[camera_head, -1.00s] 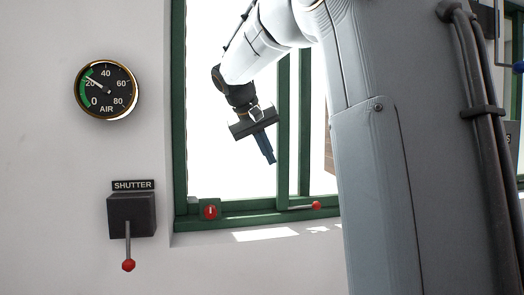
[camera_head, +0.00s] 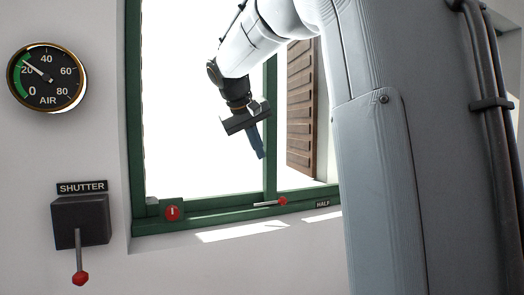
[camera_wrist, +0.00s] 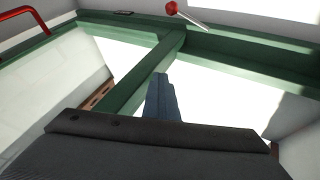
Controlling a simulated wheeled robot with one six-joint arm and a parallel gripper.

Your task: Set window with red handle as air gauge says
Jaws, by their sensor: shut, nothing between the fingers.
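The round air gauge (camera_head: 47,78) hangs on the wall at the left of the head view. Its needle points up and left, just past 20, inside the green band. The green-framed window (camera_head: 135,110) has a red-balled lever (camera_head: 283,201) with a pale rod on its sill. The red ball (camera_wrist: 172,8) also shows at the top of the wrist view. A HALF label (camera_head: 322,204) sits right of the lever. My gripper (camera_head: 261,154) is shut and empty, pointing down before the window, above the sill and apart from the lever. Its blue fingers (camera_wrist: 160,82) show in the wrist view.
A red round knob (camera_head: 172,213) sits at the sill's left. A SHUTTER box (camera_head: 80,221) with a red-tipped lever hangs below the gauge. A brown slatted shutter (camera_head: 300,105) stands beyond the window. A red bar (camera_wrist: 30,14) shows in the wrist view. My arm hides the right side.

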